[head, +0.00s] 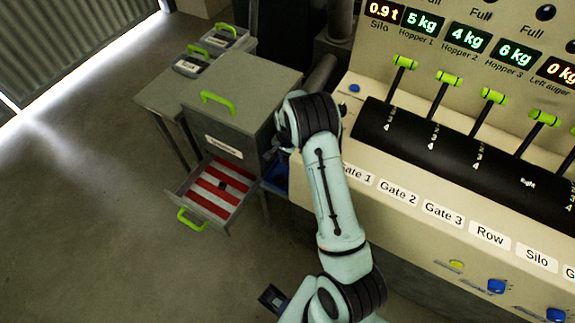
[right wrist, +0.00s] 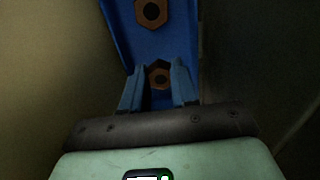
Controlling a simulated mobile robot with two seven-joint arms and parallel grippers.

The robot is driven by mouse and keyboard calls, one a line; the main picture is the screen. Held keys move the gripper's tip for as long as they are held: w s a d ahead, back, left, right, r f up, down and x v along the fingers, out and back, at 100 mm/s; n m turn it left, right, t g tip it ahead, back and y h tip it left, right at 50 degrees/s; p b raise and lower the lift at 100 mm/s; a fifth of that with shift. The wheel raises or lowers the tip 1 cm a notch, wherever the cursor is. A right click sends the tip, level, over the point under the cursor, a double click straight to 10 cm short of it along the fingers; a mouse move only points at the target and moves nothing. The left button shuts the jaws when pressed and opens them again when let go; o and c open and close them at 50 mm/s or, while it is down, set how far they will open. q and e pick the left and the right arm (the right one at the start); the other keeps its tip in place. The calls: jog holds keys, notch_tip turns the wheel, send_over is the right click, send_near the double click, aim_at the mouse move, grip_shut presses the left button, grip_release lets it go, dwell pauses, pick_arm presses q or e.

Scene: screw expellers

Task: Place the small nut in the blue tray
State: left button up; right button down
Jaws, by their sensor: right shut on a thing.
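The blue tray (right wrist: 118,22) fills the upper middle of the right wrist view. In the head view, only a strip of the blue tray (head: 276,180) shows, beside the grey cabinet and partly behind my right arm. A brown nut with a dark hole, the smaller-looking one (right wrist: 159,76), sits between the fingertips of my right gripper (right wrist: 159,84), which is shut on it. The tray is behind it; I cannot tell whether they touch. A larger-looking brown nut (right wrist: 152,13) lies in the tray. A dark piece (head: 272,298) low in the head view looks like my left gripper; its fingers are unclear.
The grey cabinet (head: 238,95) has an open drawer (head: 215,190) with red and white strips. The cream machine with levers (head: 430,190) stands to the right, leaving a narrow gap for my right arm. Small boxes (head: 220,40) stand behind. The floor at left is clear.

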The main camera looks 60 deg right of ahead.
aim_at(287, 170)
jog(key=shift+f, duration=2.3)
jog(key=shift+f, duration=0.15)
jog(key=c, duration=0.9)
grip_release()
jog(key=shift+o, duration=0.2)
jog(key=shift+r, duration=0.25)
notch_tip(287, 170, up, 12)
jog(key=shift+f+p, duration=0.1)
jog(key=shift+p, duration=0.2)
